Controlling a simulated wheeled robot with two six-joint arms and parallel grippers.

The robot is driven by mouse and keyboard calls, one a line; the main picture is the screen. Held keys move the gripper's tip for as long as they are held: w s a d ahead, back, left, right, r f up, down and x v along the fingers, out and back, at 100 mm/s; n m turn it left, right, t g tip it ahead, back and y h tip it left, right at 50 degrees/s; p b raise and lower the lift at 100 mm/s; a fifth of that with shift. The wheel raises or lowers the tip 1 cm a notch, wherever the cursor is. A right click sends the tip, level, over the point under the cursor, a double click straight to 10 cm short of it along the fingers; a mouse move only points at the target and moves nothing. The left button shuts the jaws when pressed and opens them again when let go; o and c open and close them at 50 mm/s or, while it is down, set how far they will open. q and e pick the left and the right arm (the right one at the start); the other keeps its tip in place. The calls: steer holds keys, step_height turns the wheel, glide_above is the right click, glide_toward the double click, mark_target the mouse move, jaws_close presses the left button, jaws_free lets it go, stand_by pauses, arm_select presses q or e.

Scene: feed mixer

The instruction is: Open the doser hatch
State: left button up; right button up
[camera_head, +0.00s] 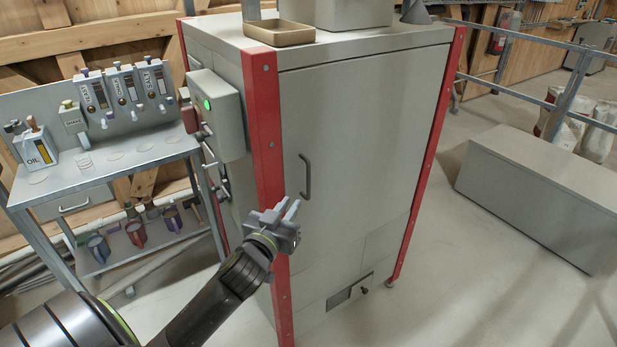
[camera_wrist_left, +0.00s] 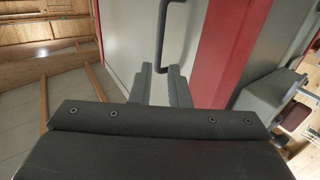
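The doser hatch (camera_head: 365,140) is the large grey front panel of the cabinet, between red corner posts, and it looks shut. Its dark bar handle (camera_head: 308,176) is upright near the left edge. My left gripper (camera_head: 287,208) is in front of the left red post, just below and left of the handle in the picture. Its two fingers are apart with nothing held. In the left wrist view the handle (camera_wrist_left: 161,30) shows beyond the fingertips (camera_wrist_left: 160,68), its lower end lined up with the gap. I cannot tell the exact distance. My right gripper is not in view.
A grey control box (camera_head: 216,110) with a green light juts from the cabinet's left side. A workbench (camera_head: 110,168) with dosing tools stands left. A brown tray (camera_head: 279,33) sits on the cabinet. A grey chest (camera_head: 545,190) stands right; the floor before the hatch looks clear.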

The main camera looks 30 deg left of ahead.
mark_target(308, 181)
arm_select(q)
steer(key=w, duration=0.3)
steer(key=w+a+p, duration=0.1)
steer(key=w, duration=0.3)
steer(key=w+a, duration=0.1)
steer(key=w, duration=0.3)
steer(key=shift+w+a, duration=0.15)
steer(key=shift+w, duration=0.1)
jaws_close()
